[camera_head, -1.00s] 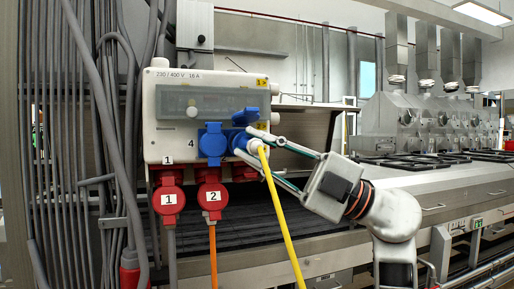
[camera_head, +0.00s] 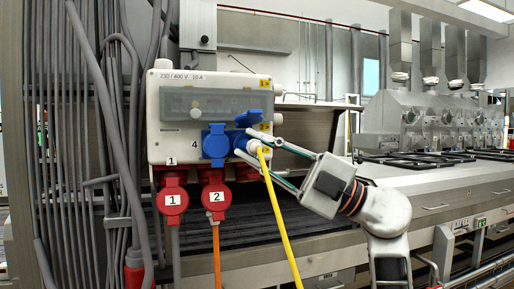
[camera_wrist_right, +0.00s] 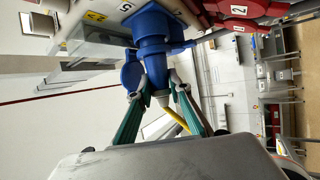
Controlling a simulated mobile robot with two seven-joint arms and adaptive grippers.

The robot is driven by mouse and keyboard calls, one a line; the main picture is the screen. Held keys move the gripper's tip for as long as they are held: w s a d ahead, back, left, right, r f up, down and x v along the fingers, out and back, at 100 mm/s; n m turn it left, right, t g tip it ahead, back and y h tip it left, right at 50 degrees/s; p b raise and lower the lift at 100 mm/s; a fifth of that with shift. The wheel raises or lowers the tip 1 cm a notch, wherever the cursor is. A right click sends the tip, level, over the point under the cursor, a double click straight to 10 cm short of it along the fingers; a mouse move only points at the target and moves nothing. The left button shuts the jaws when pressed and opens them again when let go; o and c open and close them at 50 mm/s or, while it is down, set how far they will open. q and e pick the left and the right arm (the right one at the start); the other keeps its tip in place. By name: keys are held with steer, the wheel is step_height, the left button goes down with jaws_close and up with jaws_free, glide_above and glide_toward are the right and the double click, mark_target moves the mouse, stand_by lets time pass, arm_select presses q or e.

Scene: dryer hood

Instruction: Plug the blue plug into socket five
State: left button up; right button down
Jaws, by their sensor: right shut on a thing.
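Socket five is the right-hand blue socket on the grey-white box; its blue lid (camera_head: 248,117) is raised. In the right wrist view the blue socket body (camera_wrist_right: 151,28) sits beside the label 5. My right gripper (camera_head: 260,147) is shut on the blue plug (camera_wrist_right: 157,72), from which a yellow cable (camera_head: 279,220) hangs down. The gripper also shows in the right wrist view (camera_wrist_right: 157,90), its fingers on both sides of the plug. The plug is in line with the socket and meets its mouth; I cannot tell how deep it sits. My left gripper is not in view.
Blue socket four (camera_head: 215,145) is just left, with its lid closed. Red plugs 1 (camera_head: 173,200) and 2 (camera_head: 215,195) hang below the box (camera_head: 165,120). Grey cables (camera_head: 110,110) run along the left. A steel counter (camera_head: 430,185) stands at right.

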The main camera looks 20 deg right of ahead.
steer(key=shift+w, duration=0.6)
steer(key=c, duration=1.8)
jaws_free()
steer(key=shift+w+f, duration=0.1)
steer(key=v, duration=1.2)
